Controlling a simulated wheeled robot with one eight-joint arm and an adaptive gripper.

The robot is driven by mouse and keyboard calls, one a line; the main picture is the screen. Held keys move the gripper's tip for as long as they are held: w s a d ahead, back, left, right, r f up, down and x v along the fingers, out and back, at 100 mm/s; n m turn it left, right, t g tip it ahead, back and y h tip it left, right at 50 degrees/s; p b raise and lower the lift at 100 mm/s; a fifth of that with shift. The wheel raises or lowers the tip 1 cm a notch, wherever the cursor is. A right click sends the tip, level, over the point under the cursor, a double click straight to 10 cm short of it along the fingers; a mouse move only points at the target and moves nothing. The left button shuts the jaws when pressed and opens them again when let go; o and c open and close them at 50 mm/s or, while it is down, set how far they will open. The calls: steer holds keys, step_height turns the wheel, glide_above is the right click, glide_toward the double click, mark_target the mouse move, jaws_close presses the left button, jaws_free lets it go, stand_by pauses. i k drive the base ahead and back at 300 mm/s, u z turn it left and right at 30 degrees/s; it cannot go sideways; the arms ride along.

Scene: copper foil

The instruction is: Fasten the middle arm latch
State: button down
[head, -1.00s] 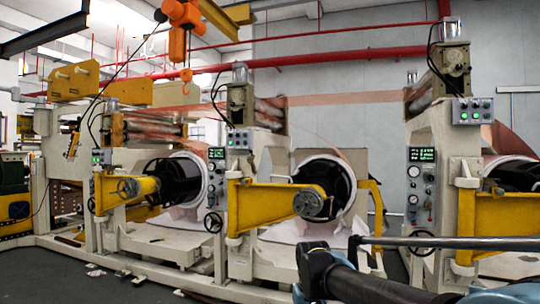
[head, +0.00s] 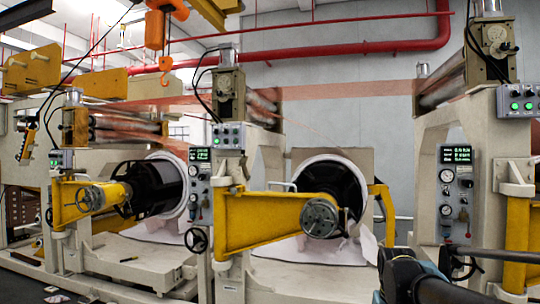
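The middle yellow swing arm (head: 260,221) reaches from its hinge on the cream frame at left to a round grey hub (head: 321,217) in front of the middle roll (head: 343,188). A pale handle-like loop (head: 283,186) shows just above the arm. A yellow upright bracket (head: 381,203) stands right of the roll, apart from the hub. I cannot tell which part is the latch or whether it is fastened. A dark and blue part of my arm shows at the lower right, below and right of the middle roll. My gripper cannot be made out.
Another yellow arm (head: 90,197) and dark roll (head: 156,188) stand at left. A gauge panel (head: 455,190) and a further yellow arm (head: 517,240) are at right. An orange hoist hook (head: 166,65) hangs overhead. Dark floor shows at the lower left.

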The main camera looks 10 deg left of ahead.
mark_target(244, 159)
steer(key=u, duration=0.35)
steer(key=i, duration=1.25)
steer(key=u, duration=0.65)
